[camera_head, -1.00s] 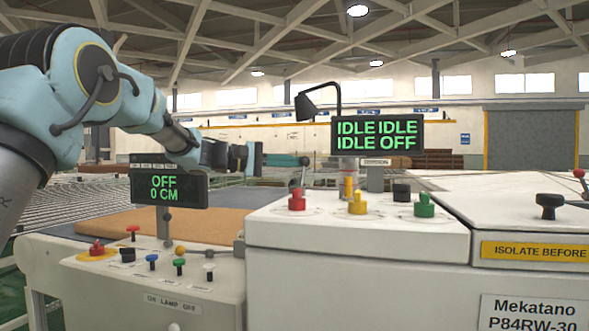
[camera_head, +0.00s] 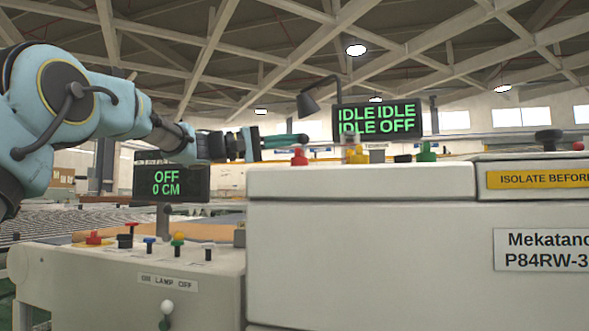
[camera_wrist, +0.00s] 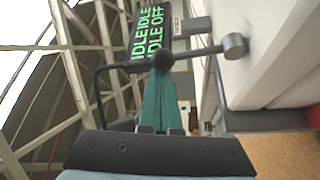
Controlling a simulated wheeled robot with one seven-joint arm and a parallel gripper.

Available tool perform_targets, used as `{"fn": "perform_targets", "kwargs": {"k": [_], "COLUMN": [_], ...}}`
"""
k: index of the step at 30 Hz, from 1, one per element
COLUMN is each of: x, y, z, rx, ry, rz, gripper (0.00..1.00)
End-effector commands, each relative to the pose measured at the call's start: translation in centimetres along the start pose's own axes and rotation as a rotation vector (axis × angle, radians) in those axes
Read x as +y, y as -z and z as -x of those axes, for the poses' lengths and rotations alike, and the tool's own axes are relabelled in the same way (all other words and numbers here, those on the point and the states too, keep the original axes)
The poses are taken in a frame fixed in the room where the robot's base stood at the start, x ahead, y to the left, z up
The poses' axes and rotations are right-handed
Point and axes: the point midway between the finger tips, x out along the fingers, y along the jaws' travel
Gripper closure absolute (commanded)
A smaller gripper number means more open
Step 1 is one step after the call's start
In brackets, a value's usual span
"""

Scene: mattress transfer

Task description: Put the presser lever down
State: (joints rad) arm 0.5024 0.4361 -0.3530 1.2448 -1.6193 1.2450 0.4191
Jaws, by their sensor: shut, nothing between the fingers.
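In the wrist view, a lever with a dark ball knob (camera_wrist: 163,58) has a grey rod running to a round hub (camera_wrist: 235,46) on the machine side. I take this to be the presser lever; it appears raised, its knob above the hub. My gripper (camera_wrist: 162,78) has its teal fingers together and empty, with the tips at the knob; whether they touch it I cannot tell. In the head view my gripper (camera_head: 300,139) reaches right, its tips above the red knob (camera_head: 299,156). The lever is hard to make out there.
The display (camera_head: 377,120) reads IDLE IDLE, IDLE OFF, behind the white machine top (camera_head: 360,182). A black lamp (camera_head: 308,103) hangs above my fingertips. A second display (camera_head: 170,182) reads OFF, 0 CM. The control panel (camera_head: 120,262) carries several coloured knobs.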

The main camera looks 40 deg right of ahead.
Motion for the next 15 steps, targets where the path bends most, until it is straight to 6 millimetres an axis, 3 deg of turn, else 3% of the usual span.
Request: {"fn": "perform_targets", "kwargs": {"k": [1, 15], "x": [-1.0, 0.1], "y": [-0.5, -2.6], "z": [0.4, 1.6], "rx": [0.0, 0.0], "ry": [-0.018, -0.186], "rz": [-0.03, -0.314], "gripper": [1.0, 1.0]}}
